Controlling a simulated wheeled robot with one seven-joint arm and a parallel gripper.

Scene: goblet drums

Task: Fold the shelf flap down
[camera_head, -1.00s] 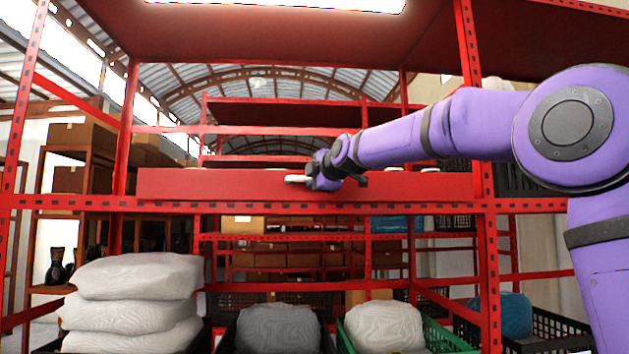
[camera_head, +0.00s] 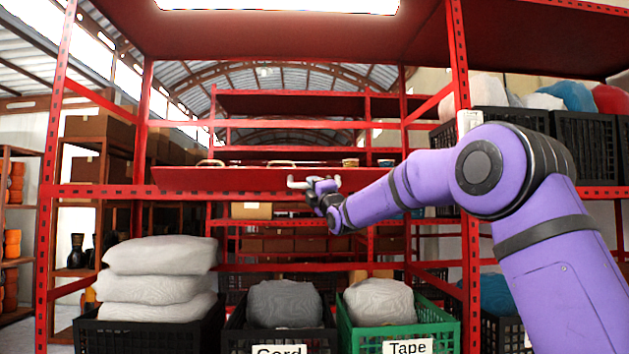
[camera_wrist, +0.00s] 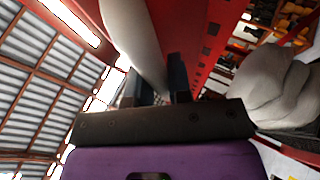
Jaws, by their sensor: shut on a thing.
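The red shelf flap (camera_head: 230,179) spans the middle shelf opening in the head view. It leans down at a slant, and things on the shelf behind show over its upper edge. A pale bar handle (camera_head: 298,182) sits at its front, right of the middle. My gripper (camera_head: 312,184) is at the flap's front and shut on the handle. In the wrist view the handle (camera_wrist: 135,42) passes, large and pale, between the dark fingers of my gripper (camera_wrist: 155,92). The fingertips are partly hidden behind it.
Red uprights (camera_head: 463,120) flank the opening. Below stand white sacks (camera_head: 160,280), a black crate (camera_head: 275,335) and a green crate (camera_head: 440,333) with grey and white bundles. Black crates (camera_head: 585,140) stand on the right shelf. Small round items (camera_head: 350,162) show behind the flap.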

